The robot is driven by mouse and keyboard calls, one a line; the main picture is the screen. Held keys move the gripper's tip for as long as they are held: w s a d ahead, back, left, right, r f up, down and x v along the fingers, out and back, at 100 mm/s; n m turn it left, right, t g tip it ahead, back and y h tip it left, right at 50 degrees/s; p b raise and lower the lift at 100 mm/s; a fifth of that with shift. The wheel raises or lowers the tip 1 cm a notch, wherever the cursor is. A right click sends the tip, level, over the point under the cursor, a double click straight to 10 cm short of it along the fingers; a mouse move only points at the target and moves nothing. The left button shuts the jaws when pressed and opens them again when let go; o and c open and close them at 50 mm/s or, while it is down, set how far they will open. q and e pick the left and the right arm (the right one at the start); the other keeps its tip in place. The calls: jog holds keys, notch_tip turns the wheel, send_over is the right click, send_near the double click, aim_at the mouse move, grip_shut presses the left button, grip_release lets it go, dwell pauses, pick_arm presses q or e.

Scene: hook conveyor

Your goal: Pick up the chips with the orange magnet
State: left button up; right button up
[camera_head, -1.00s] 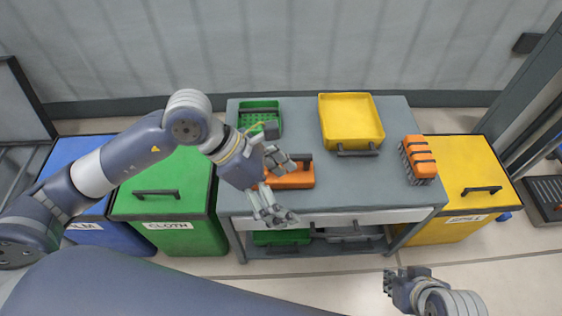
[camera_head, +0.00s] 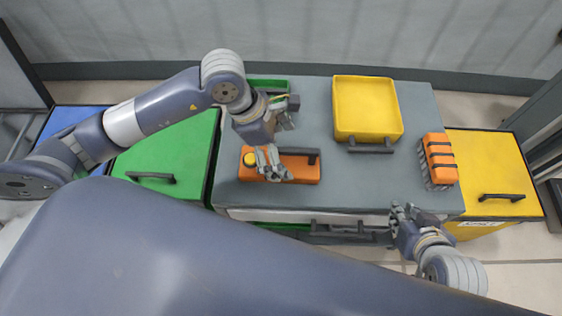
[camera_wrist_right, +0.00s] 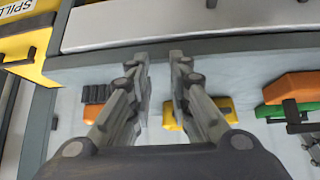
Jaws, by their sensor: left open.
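The orange magnet (camera_head: 303,170), taken to be the orange block with a yellow round knob and a dark handle, lies on the grey table left of centre. It also shows in the right wrist view (camera_wrist_right: 292,90). My left gripper (camera_head: 279,146) is open over the magnet's far side; its near finger overlaps the magnet in the picture. Whether it touches cannot be told. My right gripper (camera_head: 402,212) is at the table's front edge, right of the magnet. In the right wrist view its fingers (camera_wrist_right: 162,62) are apart with nothing between them. No chips can be made out.
A yellow tray (camera_head: 339,118) stands behind the magnet. A green tray (camera_head: 268,84) is partly hidden by my left arm. An orange block with dark bands (camera_head: 438,150) sits at the right. Green (camera_head: 170,150) and yellow (camera_head: 488,160) bins flank the table (camera_head: 360,185).

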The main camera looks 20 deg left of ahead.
aim_at(289, 162)
pick_arm(q)
jog(key=x, duration=0.1)
jog(key=b+x, duration=0.1)
jog(key=x, duration=0.3)
jog(key=shift+a+f, duration=0.1)
jog(key=shift+a, duration=0.25)
pick_arm(e)
jog(key=w+r+t, duration=0.1)
jog(key=w+a+r+t, duration=0.1)
jog(key=w+r, duration=0.1)
jog(key=w+a+r+t+y, duration=0.1)
jog(key=w, duration=0.1)
jog(key=shift+w+r+t, duration=0.2)
jog(key=shift+t, duration=0.1)
pick_arm(q)
jog(key=shift+w+f, duration=0.1)
jog(key=shift+f, duration=0.05)
pick_arm(e)
jog(key=shift+w+a+r, duration=0.15)
jog(key=shift+w+r, duration=0.05)
jog(key=shift+r, duration=0.15)
pick_arm(q)
jog(key=c, duration=1.7)
jog(key=shift+d, duration=0.1)
jog(key=c, duration=0.4)
jog(key=shift+r, duration=0.2)
jog(key=shift+c, duration=0.2)
pick_arm(e)
jog(key=shift+f, duration=0.1)
